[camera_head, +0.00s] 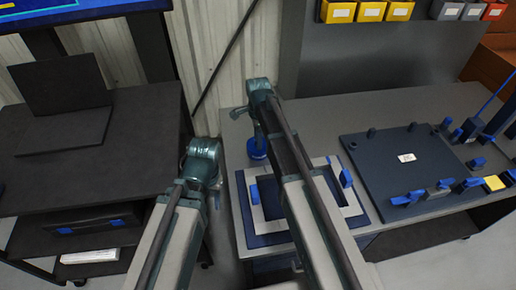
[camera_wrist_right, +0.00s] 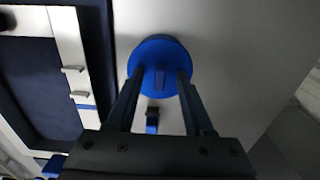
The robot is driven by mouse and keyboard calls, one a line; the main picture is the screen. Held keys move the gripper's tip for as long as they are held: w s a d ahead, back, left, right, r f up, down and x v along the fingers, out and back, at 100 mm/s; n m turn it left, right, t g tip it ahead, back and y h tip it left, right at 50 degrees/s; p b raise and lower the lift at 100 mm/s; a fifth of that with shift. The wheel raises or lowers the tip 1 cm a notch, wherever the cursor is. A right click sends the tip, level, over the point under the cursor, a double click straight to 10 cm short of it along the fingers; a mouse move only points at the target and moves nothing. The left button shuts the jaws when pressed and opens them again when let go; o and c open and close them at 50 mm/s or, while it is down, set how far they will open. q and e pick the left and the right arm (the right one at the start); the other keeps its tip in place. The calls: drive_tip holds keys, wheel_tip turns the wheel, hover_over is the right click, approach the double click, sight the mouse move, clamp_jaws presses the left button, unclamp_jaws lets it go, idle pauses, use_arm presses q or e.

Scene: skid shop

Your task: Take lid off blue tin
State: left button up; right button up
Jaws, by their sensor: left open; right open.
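My right gripper (camera_head: 259,132) points down over the tin. Its open fingers (camera_wrist_right: 160,82) appear on either side of the lid's grip; I cannot tell whether they touch it. My left gripper (camera_head: 216,196) is open, away from the tin, left of the bench edge.
A white frame on a dark blue base (camera_head: 246,222) lies in front of the tin, partly behind my right arm. A dark plate (camera_head: 385,165) with blue clamps is to the right. A dark cart (camera_head: 100,150) stands at left. Yellow bins (camera_head: 370,11) hang at the back.

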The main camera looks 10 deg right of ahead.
clamp_jaws()
drive_tip(key=shift+r, duration=0.1)
idle(0.4)
wheel_tip(320, 180, up, 10)
drive_tip(key=p, duration=1)
